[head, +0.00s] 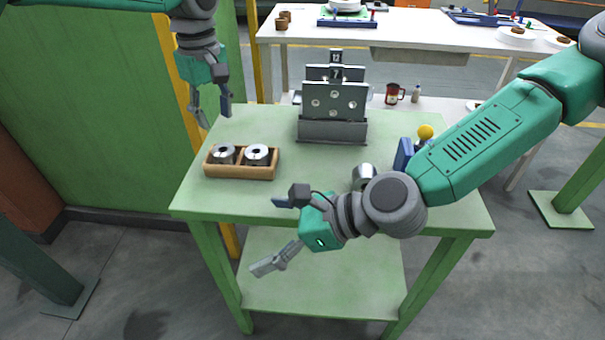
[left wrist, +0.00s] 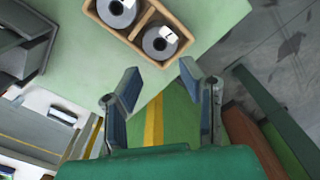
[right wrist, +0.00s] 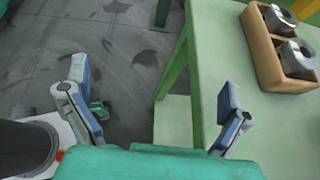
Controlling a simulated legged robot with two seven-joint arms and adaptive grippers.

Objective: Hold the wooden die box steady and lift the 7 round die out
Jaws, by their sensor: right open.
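The wooden die box (head: 240,173) sits on the left part of the green table. It holds two round grey metal dies side by side, a left die (head: 223,154) and a right die (head: 257,155). Their small labels are too blurred to read. The box also shows in the right wrist view (right wrist: 262,52). My left gripper (head: 214,117) is open and empty, above the table's far left edge, behind the box. My right gripper (head: 267,236) is open and empty, in front of the table's near edge and apart from the box. Both dies show in the left wrist view (left wrist: 160,43).
A grey rack with upright plates (head: 334,104) stands at the back of the table. A metal cylinder (head: 364,177) and a blue item with a yellow knob (head: 425,132) are on the right, partly behind my right arm. Table surface around the box is clear.

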